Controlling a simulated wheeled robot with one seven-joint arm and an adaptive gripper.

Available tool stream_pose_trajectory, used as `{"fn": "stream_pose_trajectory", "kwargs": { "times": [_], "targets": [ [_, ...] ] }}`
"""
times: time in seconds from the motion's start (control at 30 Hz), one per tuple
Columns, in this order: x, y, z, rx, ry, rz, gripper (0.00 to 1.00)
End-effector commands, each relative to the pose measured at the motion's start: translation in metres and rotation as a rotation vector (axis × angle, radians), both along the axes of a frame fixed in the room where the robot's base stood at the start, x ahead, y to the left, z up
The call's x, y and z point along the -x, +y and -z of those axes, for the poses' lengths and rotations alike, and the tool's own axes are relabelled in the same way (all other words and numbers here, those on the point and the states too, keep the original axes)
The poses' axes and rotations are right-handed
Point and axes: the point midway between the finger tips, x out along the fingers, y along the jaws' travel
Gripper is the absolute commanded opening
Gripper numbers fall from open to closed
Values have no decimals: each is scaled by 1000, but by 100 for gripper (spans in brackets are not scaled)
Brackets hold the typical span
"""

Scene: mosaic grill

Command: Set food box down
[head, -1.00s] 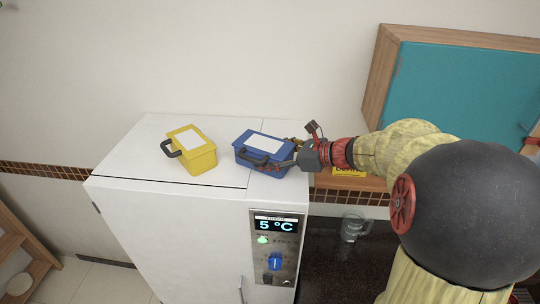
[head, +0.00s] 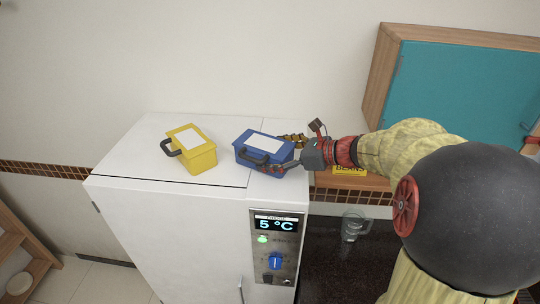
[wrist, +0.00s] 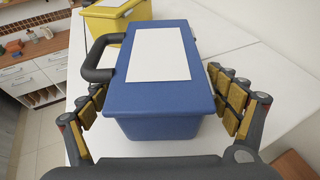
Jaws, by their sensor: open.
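A blue food box (head: 265,148) with a white label on its lid and a dark handle sits upright on top of the white fridge (head: 215,190), near its right end. It fills the middle of the wrist view (wrist: 160,75). My gripper (head: 290,155) reaches it from the right. In the wrist view my gripper (wrist: 160,105) is open, with one finger on each side of the box. A gap shows between the right finger and the box; the left finger is beside the handle, and I cannot tell whether it touches.
A yellow box (head: 193,150) with a white label stands left of the blue one on the fridge top. A teal cabinet (head: 460,100) hangs at the right. A glass mug (head: 352,226) stands on the dark counter below my arm. The fridge top's left end is clear.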

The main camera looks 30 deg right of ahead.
Motion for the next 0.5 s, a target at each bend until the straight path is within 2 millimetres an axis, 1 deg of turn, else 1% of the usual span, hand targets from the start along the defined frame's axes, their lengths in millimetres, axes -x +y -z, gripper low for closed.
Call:
{"fn": "stream_pose_trajectory", "kwargs": {
  "times": [0.3,0.5],
  "targets": [
    [49,-34,-23,1,-1,5,89],
    [73,-50,-35,2,0,3,89]
  ]
}}
